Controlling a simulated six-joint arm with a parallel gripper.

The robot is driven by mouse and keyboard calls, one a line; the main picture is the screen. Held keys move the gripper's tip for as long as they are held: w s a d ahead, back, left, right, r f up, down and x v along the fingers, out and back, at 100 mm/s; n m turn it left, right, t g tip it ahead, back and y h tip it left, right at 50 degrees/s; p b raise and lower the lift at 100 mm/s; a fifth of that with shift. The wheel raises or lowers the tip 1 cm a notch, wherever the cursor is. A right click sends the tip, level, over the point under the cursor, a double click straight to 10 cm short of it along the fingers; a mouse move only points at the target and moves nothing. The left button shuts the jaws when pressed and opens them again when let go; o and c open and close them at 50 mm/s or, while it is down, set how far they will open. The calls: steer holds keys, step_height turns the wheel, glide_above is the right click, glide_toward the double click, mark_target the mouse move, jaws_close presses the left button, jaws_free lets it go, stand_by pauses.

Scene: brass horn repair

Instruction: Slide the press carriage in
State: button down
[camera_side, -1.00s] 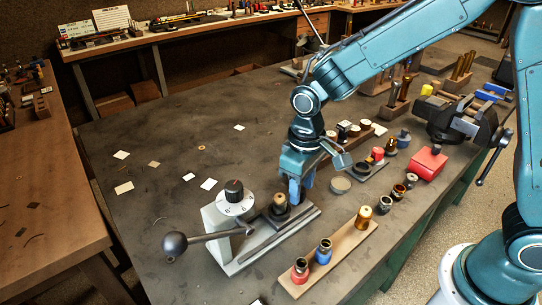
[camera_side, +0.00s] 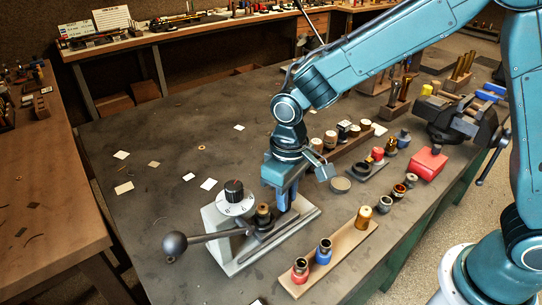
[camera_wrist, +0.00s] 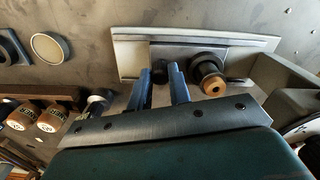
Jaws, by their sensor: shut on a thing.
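The press (camera_side: 222,215) stands on the bench with its pale base plate (camera_side: 305,213), numbered dial and ball-ended lever. The press carriage (camera_side: 262,244) is a dark slide on that plate, carrying a dark holder with a tan-topped round piece (camera_side: 263,210). It sits close beside the press body, under the dial side. My gripper (camera_side: 284,207) points down at the carriage's outer end and is shut on it. In the wrist view the blue fingers (camera_wrist: 160,82) straddle a dark part of the carriage, left of the round piece (camera_wrist: 212,84). The exact grip is partly hidden.
A wooden strip (camera_side: 346,248) with red, blue and brass pieces lies right of the press. Several small parts, a round tin (camera_side: 341,185) and a red box (camera_side: 429,163) stand farther right.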

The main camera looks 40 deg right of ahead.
mark_target(276, 215)
steer(key=shift+a, duration=1.4)
steer(key=c, duration=1.3)
jaws_free()
steer(key=shift+r, duration=0.1)
step_height(276, 215, up, 14)
